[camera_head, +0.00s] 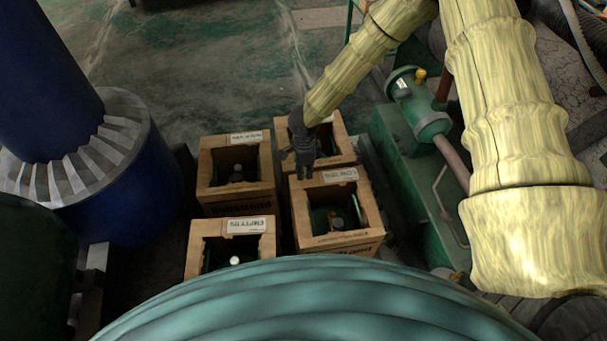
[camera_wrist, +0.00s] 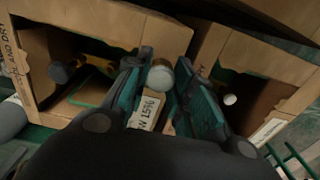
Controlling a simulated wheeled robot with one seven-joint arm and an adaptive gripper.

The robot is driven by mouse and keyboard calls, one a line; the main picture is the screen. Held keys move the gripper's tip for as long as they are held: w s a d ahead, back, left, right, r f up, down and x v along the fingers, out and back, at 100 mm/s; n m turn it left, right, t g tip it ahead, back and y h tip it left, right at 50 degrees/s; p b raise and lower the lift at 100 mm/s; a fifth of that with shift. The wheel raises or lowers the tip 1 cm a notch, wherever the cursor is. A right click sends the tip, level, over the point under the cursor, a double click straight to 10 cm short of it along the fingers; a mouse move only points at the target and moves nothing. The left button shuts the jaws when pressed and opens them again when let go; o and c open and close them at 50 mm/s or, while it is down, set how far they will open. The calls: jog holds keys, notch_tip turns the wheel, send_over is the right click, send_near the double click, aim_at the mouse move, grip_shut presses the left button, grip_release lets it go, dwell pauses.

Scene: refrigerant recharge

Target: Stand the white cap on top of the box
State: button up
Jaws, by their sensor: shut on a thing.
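My gripper (camera_head: 304,170) is over the cluster of open cardboard boxes, by the back-left corner of the front right box (camera_head: 345,243). In the wrist view my gripper (camera_wrist: 163,88) has its two teal fingers on either side of a pale, round-topped cap (camera_wrist: 160,77) and is shut on it. A box rim with a white label (camera_wrist: 147,110) lies below or behind the fingers; I cannot tell whether the cap touches it. The held cap is hidden in the head view. Another small white cap (camera_head: 235,260) shows inside the front left box (camera_head: 196,247).
The back left box (camera_head: 208,172) and back right box (camera_head: 340,132) stand close by, with dark cylinders inside. Green machinery (camera_head: 405,150) with a pipe stands to the right. A blue column (camera_head: 125,195) stands left. The floor behind the boxes is clear.

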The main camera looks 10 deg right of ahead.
aim_at(304, 181)
jog(key=shift+f, duration=1.55)
jog(key=shift+f, duration=0.2)
jog(key=o, duration=1)
jog(key=shift+r, duration=0.15)
notch_tip(304, 181, up, 12)
jog(key=shift+r+p, duration=0.1)
jog(key=shift+p, duration=0.35)
